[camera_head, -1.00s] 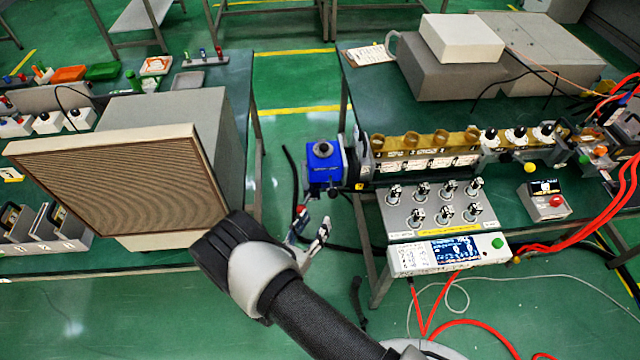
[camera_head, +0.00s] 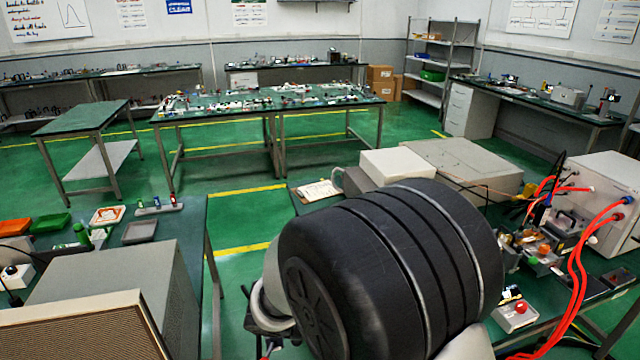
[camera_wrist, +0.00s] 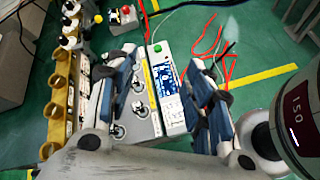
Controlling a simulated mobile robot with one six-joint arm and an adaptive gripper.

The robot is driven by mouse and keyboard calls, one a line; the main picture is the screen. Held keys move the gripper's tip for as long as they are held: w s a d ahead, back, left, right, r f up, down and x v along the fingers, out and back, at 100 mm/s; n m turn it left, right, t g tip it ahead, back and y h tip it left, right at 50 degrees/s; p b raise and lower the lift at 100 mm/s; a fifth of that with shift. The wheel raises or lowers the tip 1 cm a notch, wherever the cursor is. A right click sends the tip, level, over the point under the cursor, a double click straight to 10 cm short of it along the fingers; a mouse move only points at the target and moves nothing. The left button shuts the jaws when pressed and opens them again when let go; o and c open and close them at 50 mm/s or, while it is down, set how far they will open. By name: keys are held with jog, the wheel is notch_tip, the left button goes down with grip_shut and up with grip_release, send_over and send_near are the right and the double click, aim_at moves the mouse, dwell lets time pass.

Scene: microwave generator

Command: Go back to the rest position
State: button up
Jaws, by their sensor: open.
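My gripper (camera_wrist: 163,88) is open and empty in the wrist view. Its two dark fingers stand apart over the right-hand bench, with the white box with a blue screen (camera_wrist: 168,85) showing between them. In the head view my arm's large black joint fills the lower middle and hides most of the gripper and the microwave setup. The brass-coloured rail (camera_wrist: 57,100) runs along the left of the wrist view. The grey knob panel (camera_wrist: 140,120) lies partly behind the fingers. I see nothing held.
The big grey box with a ribbed front (camera_head: 110,280) stands on the left bench. A white box (camera_head: 398,163) and a grey case (camera_head: 455,165) lie behind my arm. Red cables (camera_head: 578,270) hang at the right. Green floor (camera_head: 238,225) is free between the benches.

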jog(key=s+r+m+t+y, duration=0.1)
jog(key=s+r+m+y, duration=0.4)
jog(key=s+m, duration=0.2)
jog(key=s+r+m+t+y, duration=0.1)
jog(key=s+r+m+y, duration=0.4)
jog(key=s, duration=0.5)
jog(key=m+y, duration=0.1)
jog(key=m, duration=0.1)
jog(key=shift+s+d+r+m+t, duration=0.25)
jog(key=shift+d+r+m+t, duration=0.05)
jog(key=shift+d, duration=0.1)
